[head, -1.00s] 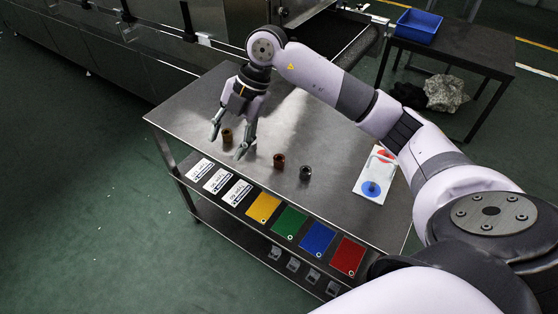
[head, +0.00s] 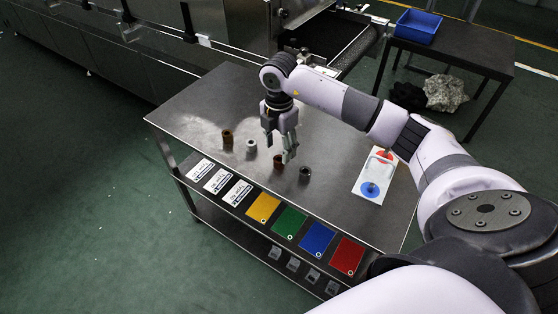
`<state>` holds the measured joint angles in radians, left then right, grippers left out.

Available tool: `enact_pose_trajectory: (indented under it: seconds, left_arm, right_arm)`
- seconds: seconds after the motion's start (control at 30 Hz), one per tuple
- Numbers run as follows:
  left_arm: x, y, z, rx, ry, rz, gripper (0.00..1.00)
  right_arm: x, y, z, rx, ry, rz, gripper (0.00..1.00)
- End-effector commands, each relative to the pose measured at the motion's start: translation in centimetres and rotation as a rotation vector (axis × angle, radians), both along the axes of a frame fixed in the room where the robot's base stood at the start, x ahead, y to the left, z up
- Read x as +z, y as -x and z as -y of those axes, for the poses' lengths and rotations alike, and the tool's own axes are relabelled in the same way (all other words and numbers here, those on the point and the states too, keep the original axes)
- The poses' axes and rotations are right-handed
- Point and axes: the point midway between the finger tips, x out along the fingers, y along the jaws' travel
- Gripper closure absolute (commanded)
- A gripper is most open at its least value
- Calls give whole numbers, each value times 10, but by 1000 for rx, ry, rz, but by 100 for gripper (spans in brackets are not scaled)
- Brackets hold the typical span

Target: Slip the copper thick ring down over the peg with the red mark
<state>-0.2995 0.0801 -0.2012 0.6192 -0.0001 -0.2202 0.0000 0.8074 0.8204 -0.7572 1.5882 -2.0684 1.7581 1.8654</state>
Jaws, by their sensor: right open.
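The copper ring (head: 278,162) is a short reddish-brown cylinder standing on the steel table, partly hidden by my right gripper. My right gripper (head: 279,153) is open and empty, pointing down with its fingertips over or close to the copper ring; I cannot tell the exact gap. The white peg board (head: 376,177) lies at the table's right side. It has a red mark (head: 385,156) at its far end and a blue mark (head: 370,190) at its near end. The pegs are too small to make out clearly. My left gripper is not in view.
Other rings stand close by: a brownish-gold one (head: 227,136), a silver one (head: 251,146) and a dark grey one (head: 305,173). Labels and coloured cards line the table's front edge (head: 263,208). A blue bin (head: 418,26) is on a dark table behind. The table between rings and board is clear.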

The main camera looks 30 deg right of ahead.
Motion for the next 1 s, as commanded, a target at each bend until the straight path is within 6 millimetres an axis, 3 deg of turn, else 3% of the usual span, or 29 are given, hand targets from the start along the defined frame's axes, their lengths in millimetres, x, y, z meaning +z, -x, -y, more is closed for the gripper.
enact_pose_trajectory:
  seconds: [0.17, 0.5, 0.73, 1.0]
  left_arm:
    - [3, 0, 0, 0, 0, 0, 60]
    - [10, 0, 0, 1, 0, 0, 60]
    - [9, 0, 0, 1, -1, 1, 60]
    - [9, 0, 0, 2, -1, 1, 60]
  right_arm:
    - [-12, -1, 1, -1, 0, -3, 49]
    - [-54, -4, 2, 1, -1, -1, 49]
    - [-56, -4, 2, 1, -1, 0, 49]
    - [-55, -4, 3, 1, -1, 0, 67]
